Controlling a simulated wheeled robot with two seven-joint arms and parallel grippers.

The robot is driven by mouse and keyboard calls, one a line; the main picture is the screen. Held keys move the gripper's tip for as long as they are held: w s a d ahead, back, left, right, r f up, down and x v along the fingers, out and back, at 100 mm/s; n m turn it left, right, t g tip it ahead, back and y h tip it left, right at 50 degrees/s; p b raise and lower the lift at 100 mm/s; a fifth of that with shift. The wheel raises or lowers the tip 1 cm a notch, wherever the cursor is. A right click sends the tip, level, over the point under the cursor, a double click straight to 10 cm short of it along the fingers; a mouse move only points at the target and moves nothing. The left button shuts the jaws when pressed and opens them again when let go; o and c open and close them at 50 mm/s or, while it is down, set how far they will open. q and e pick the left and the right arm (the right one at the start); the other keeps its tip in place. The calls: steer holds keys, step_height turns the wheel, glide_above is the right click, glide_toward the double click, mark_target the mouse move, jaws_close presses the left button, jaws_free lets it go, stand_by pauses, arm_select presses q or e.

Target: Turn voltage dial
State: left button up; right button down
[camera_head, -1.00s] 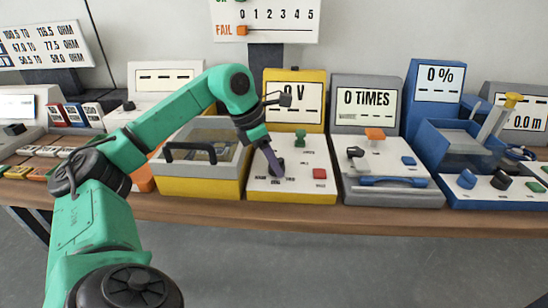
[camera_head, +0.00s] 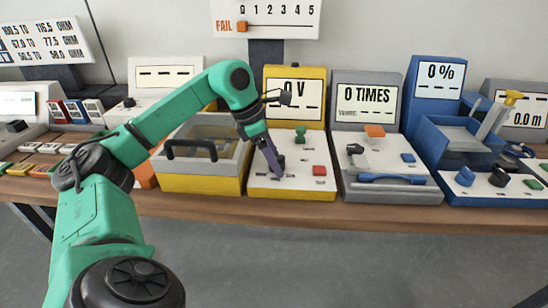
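The yellow voltage unit (camera_head: 324,188) has a white sloped panel and a display (camera_head: 294,93) that reads 0 V. A green knob (camera_head: 300,134) and a red button (camera_head: 319,170) show on its panel. My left gripper (camera_head: 279,170) points down onto the left part of this panel, at a dark knob that it largely covers. I cannot tell whether its fingers are closed on that dark knob or only beside it.
A yellow box with a clear lid and black handle (camera_head: 205,148) stands just left of the panel. A grey unit (camera_head: 390,192) reading 0 TIMES stands close on the right, then a blue unit (camera_head: 437,75) reading 0 %. The wooden table edge (camera_head: 300,212) is clear in front.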

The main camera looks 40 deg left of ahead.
arm_select(q)
steer(key=p+v, duration=0.4)
steer(key=v, duration=1)
steer(key=shift+r, duration=0.3)
steer(key=shift+s, duration=0.15)
